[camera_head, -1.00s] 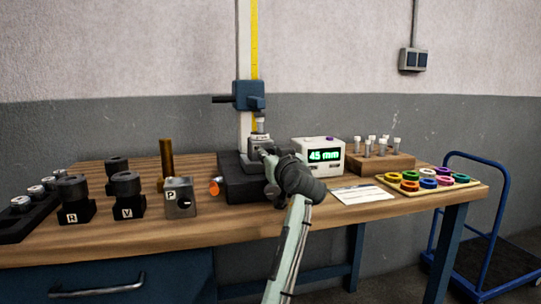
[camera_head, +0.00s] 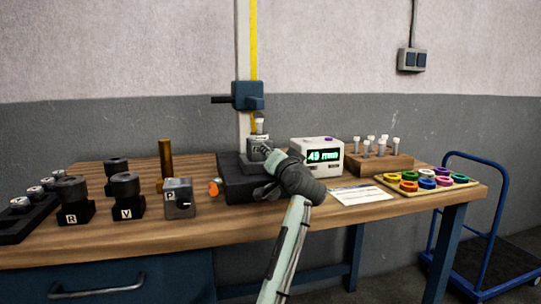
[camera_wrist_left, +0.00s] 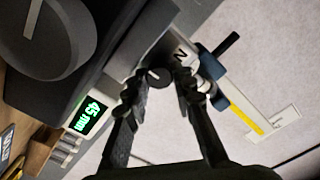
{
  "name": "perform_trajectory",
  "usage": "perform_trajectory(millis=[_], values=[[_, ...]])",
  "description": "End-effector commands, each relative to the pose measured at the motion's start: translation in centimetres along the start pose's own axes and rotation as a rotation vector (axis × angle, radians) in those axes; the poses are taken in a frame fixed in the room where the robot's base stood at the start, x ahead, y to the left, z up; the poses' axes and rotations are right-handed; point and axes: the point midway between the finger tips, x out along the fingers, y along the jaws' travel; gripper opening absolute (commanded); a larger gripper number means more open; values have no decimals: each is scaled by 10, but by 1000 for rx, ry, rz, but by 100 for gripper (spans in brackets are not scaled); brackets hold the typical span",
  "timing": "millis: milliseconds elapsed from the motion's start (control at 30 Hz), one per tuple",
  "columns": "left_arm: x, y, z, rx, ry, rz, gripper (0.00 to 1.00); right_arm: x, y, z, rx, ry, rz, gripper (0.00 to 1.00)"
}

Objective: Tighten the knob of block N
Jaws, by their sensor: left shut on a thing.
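Block N (camera_head: 258,144) is a grey metal block on the black base of the measuring stand (camera_head: 238,187). In the left wrist view the block (camera_wrist_left: 187,53) shows its letter N and a small dark round knob (camera_wrist_left: 158,77) with a white mark. My left gripper (camera_head: 268,157) reaches the block from the front right. In the wrist view its fingers (camera_wrist_left: 160,84) sit on both sides of the knob and are shut on it. The fingers partly hide the block's front in the head view. My right gripper is not in view.
Block P (camera_head: 180,198), block V (camera_head: 127,196), block R (camera_head: 75,200) and a brass post (camera_head: 166,160) stand to the left. A display box (camera_head: 318,157) reads 45 mm in the wrist view. A vial rack (camera_head: 380,166), white card (camera_head: 362,195) and ring tray (camera_head: 428,184) lie right.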

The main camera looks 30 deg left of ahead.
Motion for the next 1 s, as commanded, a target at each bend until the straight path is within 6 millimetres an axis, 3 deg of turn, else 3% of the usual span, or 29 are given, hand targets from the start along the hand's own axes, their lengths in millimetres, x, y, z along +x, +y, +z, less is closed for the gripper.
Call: perform_trajectory(millis=[500, 533, 667, 1000], values=[[0, 1, 1, 19, -3, 2, 0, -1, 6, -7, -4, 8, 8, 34], [0, 1, 1, 19, -3, 2, 27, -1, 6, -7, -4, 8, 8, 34], [0, 1, 1, 19, -2, 1, 43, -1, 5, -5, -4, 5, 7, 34], [-1, 1, 1, 18, -2, 2, 46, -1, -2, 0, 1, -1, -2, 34]])
